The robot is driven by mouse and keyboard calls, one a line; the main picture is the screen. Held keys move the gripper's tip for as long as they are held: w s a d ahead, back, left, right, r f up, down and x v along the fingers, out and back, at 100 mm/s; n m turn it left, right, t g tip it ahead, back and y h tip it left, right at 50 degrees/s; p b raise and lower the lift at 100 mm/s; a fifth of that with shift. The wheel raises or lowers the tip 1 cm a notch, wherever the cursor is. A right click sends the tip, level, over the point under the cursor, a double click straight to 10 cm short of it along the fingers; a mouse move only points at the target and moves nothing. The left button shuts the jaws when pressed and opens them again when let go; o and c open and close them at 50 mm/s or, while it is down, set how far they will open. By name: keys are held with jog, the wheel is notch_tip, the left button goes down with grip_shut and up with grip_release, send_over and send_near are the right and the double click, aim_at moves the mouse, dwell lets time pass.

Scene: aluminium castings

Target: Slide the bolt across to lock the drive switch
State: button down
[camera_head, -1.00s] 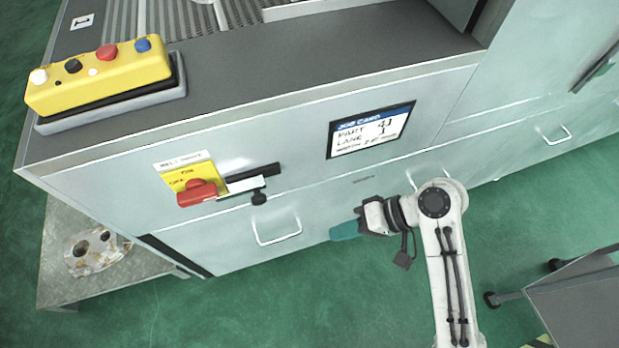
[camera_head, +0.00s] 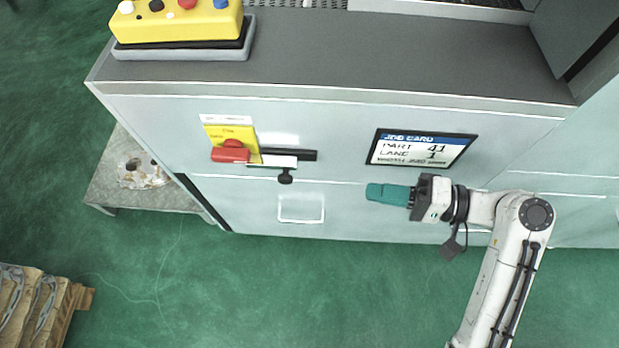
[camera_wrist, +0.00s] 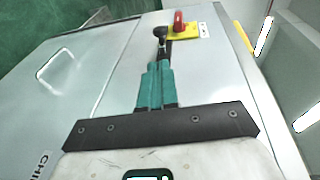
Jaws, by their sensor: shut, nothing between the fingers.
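The drive switch is a red handle (camera_head: 230,154) on a yellow plate (camera_head: 243,133), on the grey cabinet front. Right beside it is the bolt, a pale bar (camera_head: 272,161) in a dark track (camera_head: 303,155), with a black knob (camera_head: 285,177) hanging below. In the wrist view the black knob (camera_wrist: 160,32) stands beyond the fingertips, with the red handle (camera_wrist: 178,22) behind it. My gripper (camera_head: 370,192) has teal fingers, shut and empty. It is to the right of the knob and slightly lower in the head view, apart from it, pointing left. In the wrist view my gripper (camera_wrist: 158,66) points towards the knob.
A drawer pull (camera_head: 301,209) sits below the bolt. A framed job card (camera_head: 420,149) is above my gripper. A yellow button box (camera_head: 180,20) stands on the cabinet top. A low table (camera_head: 110,190) with a casting is at left. Green floor in front is open.

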aim_at(284, 181)
jog(key=p+x, duration=0.1)
jog(key=x, duration=1.2)
jog(key=shift+a, duration=0.4)
jog(key=shift+s+r+p+x, duration=0.1)
jog(key=shift+p+x, duration=0.05)
jog(key=shift+x, duration=0.55)
jog(key=shift+s+r+p+x, duration=0.15)
jog(key=shift+x, duration=0.55)
jog(key=shift+s+r+p+x, duration=0.1)
jog(key=shift+p+x, duration=0.05)
jog(key=shift+x, duration=0.55)
jog(key=shift+a, duration=0.2)
